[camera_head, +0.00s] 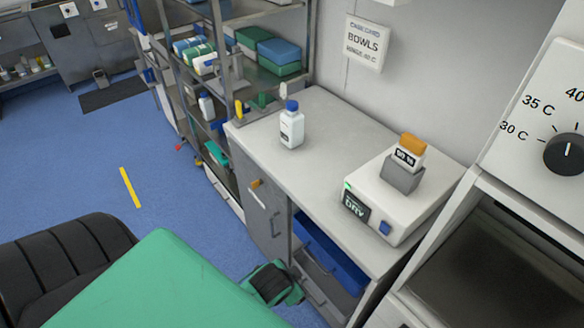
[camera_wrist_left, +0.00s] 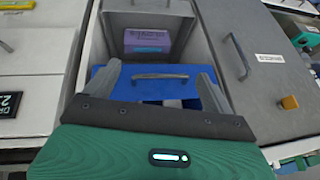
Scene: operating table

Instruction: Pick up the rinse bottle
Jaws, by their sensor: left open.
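A white bottle with a blue cap (camera_head: 291,127), which fits the rinse bottle, stands upright on the light worktop (camera_head: 335,135) near its left end. My left gripper (camera_wrist_left: 160,78) is open in the left wrist view, its two grey fingers apart with nothing seen between them. It faces the open cabinet bay with a blue drawer (camera_wrist_left: 130,88). In the head view, a green and black part of that gripper (camera_head: 272,284) shows low in front of the cabinet, below and well apart from the bottle. The bottle is not visible in the left wrist view. My right gripper is not in view.
A white device with a DRY display (camera_head: 400,205) stands right of the bottle, with an orange-topped block on it. A crowded shelf rack (camera_head: 225,75) stands behind and left. A purple box (camera_wrist_left: 147,41) lies inside the bay. The worktop around the bottle is clear.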

